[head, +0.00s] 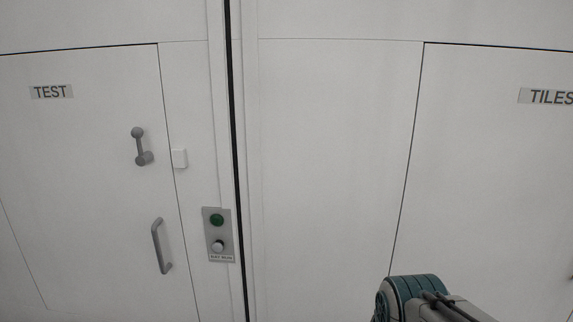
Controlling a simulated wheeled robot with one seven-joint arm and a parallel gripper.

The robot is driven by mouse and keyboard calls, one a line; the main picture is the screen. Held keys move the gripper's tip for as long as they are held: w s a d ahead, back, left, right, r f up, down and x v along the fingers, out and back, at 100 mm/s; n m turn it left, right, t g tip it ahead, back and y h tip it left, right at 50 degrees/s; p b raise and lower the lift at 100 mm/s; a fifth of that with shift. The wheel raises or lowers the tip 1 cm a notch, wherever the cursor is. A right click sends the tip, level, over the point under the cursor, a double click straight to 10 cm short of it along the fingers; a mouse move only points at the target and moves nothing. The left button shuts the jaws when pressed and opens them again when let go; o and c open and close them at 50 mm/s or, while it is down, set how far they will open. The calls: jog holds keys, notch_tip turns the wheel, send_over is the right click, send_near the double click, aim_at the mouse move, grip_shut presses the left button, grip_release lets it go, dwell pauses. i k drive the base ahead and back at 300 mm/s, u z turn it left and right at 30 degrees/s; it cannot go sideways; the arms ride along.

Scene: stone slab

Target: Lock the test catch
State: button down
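The test door (85,185) is at the left of the head view, with a "TEST" label (52,92) near its top left. The test catch (142,147) is a grey lever near the door's right edge. Its round knob is at the upper end and its pivot at the lower right, so the lever stands nearly upright, tilted a little left. A small white block (179,158) sits on the frame just right of the door seam, apart from the lever. The door looks flush with its frame. My gripper is not in view; only part of my arm shows at the lower right.
A grey vertical handle (161,246) is on the test door below the catch. A panel with a green button and a knob (218,235) is right of the door. A dark vertical gap (236,150) follows. A "TILES" door (490,190) is at the right.

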aim_at(142, 159)
jog(key=u, duration=1.95)
jog(key=i, duration=0.95)
jog(key=u, duration=0.15)
